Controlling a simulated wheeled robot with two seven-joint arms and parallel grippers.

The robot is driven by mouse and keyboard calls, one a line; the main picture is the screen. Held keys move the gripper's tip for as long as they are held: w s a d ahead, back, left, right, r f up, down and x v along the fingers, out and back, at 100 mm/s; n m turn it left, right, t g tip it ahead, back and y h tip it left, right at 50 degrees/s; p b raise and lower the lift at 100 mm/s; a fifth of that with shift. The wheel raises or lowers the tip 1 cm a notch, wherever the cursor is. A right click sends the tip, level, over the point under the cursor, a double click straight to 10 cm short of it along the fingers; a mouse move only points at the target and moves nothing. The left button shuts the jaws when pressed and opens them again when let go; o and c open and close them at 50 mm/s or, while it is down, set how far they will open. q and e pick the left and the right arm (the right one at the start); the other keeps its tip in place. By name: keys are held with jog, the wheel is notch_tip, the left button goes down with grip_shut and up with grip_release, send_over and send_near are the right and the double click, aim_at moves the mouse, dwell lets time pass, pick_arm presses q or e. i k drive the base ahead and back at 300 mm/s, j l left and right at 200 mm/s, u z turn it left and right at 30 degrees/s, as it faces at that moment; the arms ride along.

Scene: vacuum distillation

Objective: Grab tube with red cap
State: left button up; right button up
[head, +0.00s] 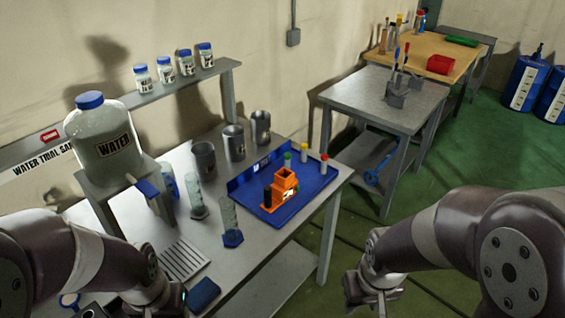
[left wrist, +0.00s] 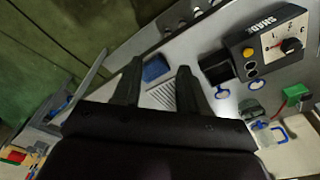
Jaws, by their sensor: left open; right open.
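The tube with the red cap (head: 324,163) stands upright at the right rear of the blue tray (head: 327,185) on the bench. A yellow-capped tube (head: 304,152) and a green-capped tube (head: 287,160) stand to its left in the tray. My right gripper (head: 362,300) is low in the head view, in front of the bench and well away from the tube; it is open. My left gripper is open and empty in the left wrist view (left wrist: 161,70), above the bench. The red-capped tube does not show in the left wrist view.
An orange block-shaped holder (head: 284,180) sits in the tray. A glass cylinder with a blue base (head: 229,222) stands left of it. A large water jug (head: 104,138) is on a stand at the left. Metal cups (head: 234,142) are behind. A box with a dial (left wrist: 266,45) is on the bench.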

aim_at(324, 157)
jog(key=i+l+u, duration=0.45)
jog(key=l+u, duration=0.25)
jog(key=i+l+u, duration=0.15)
jog(key=l+u, duration=0.15)
jog(key=i+l+u, duration=0.1)
jog(key=l+u, duration=0.25)
jog(key=i+l, duration=0.1)
jog(key=l, duration=0.65)
jog(key=i+l+u, duration=0.1)
jog(key=l, duration=0.7)
jog(key=i+l, duration=0.15)
jog(key=l, duration=0.6)
jog(key=i+l+u, duration=0.15)
jog(key=l, duration=0.6)
jog(key=k, duration=0.05)
